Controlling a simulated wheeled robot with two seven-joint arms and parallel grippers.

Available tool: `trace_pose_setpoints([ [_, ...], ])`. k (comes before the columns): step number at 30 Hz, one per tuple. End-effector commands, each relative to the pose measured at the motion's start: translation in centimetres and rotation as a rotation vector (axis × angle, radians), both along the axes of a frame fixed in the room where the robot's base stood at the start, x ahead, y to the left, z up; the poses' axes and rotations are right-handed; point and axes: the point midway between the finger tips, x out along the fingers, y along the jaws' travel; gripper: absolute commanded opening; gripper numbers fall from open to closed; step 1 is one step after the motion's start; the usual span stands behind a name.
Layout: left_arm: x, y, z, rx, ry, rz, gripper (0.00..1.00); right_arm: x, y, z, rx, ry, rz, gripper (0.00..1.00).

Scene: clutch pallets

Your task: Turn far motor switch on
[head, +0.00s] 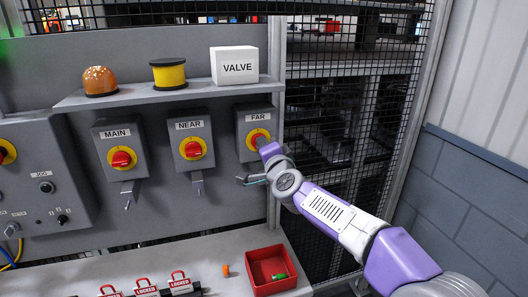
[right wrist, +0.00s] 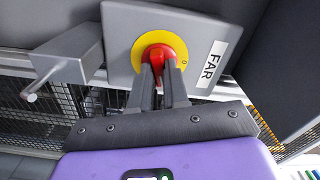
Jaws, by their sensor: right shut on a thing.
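The far motor switch (head: 255,117) is a grey box labelled FAR, with a red knob on a yellow disc, at the right of a row of switches. In the right wrist view the red knob (right wrist: 166,52) sits in the yellow ring (right wrist: 143,43), and a 0 mark shows at the ring's right edge. My right gripper (head: 260,142) is at this knob; the wrist view shows its two dark fingers (right wrist: 160,72) shut on it. The fingers partly hide the knob, so its exact setting is hard to tell. My left gripper is out of view.
The MAIN switch (head: 122,158) and NEAR switch (head: 192,148) stand to the left. Above is a shelf (head: 170,93) with an amber lamp, yellow spool and VALVE box (head: 235,66). Below are red LOCKED tags (head: 181,284) and a red bin (head: 272,271). Wire mesh is at right.

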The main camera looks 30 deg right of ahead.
Motion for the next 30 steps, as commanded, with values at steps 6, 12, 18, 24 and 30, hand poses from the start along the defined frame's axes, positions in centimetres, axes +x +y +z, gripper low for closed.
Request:
trace_pose_setpoints([
  [6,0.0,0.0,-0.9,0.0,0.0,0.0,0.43,0.0,0.1,-0.2,0.163,-0.04,0.002,0.0],
  [12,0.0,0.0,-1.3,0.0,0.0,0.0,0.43,0.0,0.1,-0.2,0.269,-0.064,0.002,0.0],
  [18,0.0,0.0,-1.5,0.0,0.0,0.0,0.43,0.0,0.0,-0.2,0.328,-0.077,0.002,0.0],
  [24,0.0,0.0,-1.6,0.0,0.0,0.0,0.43,0.0,0.0,-0.1,0.349,-0.082,0.002,0.0],
  [30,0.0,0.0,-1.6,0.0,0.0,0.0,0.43,0.0,0.0,-0.1,0.352,-0.083,0.001,0.0],
])
